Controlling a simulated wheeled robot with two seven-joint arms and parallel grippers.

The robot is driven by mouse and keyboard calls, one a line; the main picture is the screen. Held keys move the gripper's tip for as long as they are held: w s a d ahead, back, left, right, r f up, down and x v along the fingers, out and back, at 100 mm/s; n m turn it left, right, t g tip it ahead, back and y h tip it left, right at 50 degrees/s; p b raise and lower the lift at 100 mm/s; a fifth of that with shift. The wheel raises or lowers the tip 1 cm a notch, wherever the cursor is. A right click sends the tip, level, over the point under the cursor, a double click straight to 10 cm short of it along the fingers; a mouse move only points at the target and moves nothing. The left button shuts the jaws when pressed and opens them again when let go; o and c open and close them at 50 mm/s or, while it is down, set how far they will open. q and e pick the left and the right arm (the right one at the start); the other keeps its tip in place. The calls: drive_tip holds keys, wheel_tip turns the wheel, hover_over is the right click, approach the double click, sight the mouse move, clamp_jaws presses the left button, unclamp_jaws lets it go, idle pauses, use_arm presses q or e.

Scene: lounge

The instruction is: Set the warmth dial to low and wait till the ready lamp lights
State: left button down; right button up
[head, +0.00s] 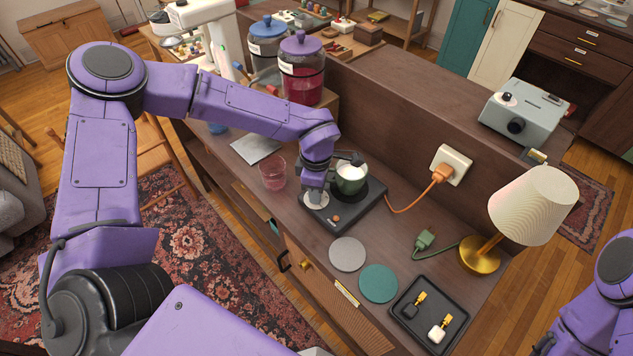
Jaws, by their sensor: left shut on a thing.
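A black warmer (342,212) sits on the wooden counter, with a small green pot (351,181) of white contents on its round plate. My left gripper (315,196) points down at the warmer's front left corner. It is shut on the warmth dial, which its fingers mostly hide; a pale round dial face (317,201) shows around the fingertips. A small orange-brown round lamp (336,217) sits beside it on the warmer's front; I cannot tell whether it is lit. The dial's setting is hidden. My right arm shows at the right edge, its gripper out of view.
An orange plug (441,173) is in the wall socket, its cord running toward the warmer. A pink glass (272,174) stands left of my gripper. Grey and teal coasters (378,283), a black tray (459,312), a loose green plug (425,239) and a lamp (528,205) lie to the right.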

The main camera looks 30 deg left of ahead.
use_arm(q)
drive_tip(key=shift+r+m, duration=0.1)
drive_tip(key=shift+m, duration=0.3)
drive_tip(key=shift+p, duration=0.3)
drive_tip(key=c, duration=0.9)
unclamp_jaws()
wheel_tip(320, 180, up, 10)
drive_tip(key=b, duration=0.1)
drive_tip(key=shift+r+b, duration=0.2)
drive_tip(key=shift+b, duration=0.15)
drive_tip(key=shift+a, duration=0.1)
